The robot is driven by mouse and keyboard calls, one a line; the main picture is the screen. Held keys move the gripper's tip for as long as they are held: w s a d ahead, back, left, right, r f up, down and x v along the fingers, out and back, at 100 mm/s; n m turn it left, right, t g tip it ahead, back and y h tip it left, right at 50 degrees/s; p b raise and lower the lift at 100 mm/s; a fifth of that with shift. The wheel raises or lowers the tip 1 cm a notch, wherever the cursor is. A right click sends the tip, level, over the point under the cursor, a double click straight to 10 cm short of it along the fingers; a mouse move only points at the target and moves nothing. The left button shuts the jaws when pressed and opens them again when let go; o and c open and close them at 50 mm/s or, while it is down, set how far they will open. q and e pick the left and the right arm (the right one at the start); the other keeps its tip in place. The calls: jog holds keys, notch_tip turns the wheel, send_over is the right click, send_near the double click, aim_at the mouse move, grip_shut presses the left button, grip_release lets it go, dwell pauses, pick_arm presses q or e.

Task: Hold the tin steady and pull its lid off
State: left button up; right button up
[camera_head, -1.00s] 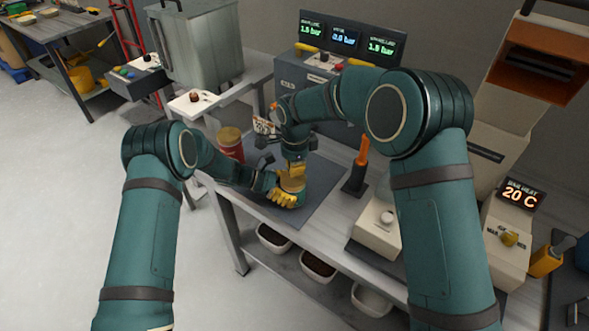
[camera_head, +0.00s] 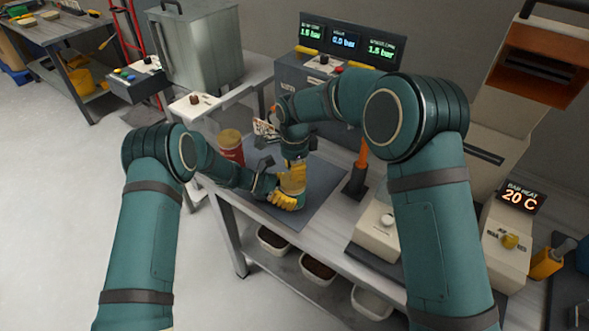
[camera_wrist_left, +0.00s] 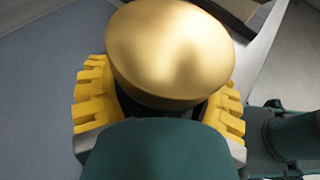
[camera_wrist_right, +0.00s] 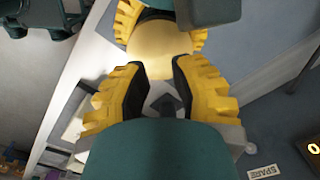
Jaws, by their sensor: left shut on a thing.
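My left gripper (camera_wrist_left: 160,105) is shut around the tin, whose gold lid (camera_wrist_left: 170,50) faces up between the yellow fingers in the left wrist view. The tin's body is hidden beneath the lid and behind the fingers. The lid also shows at the top of the right wrist view (camera_wrist_right: 162,58), between the left fingers. My right gripper (camera_wrist_right: 162,68) points down at the lid with its two fingers apart and nothing between them. Its fingertips are close to the lid; I cannot tell whether they touch it. In the head view both grippers overlap above the dark mat (camera_head: 325,185).
A red tin (camera_head: 230,146) with a gold top stands behind my left forearm. An orange-handled tool in a dark holder (camera_head: 355,180) stands to the right, near a pale scale-like device (camera_head: 376,222). White bins (camera_head: 318,268) sit on the shelf below. The mat's front right is clear.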

notch_tip(320, 180, up, 12)
dwell(0.4)
jog(key=shift+f, duration=0.1)
pick_arm(q)
jog(key=o, duration=1.3)
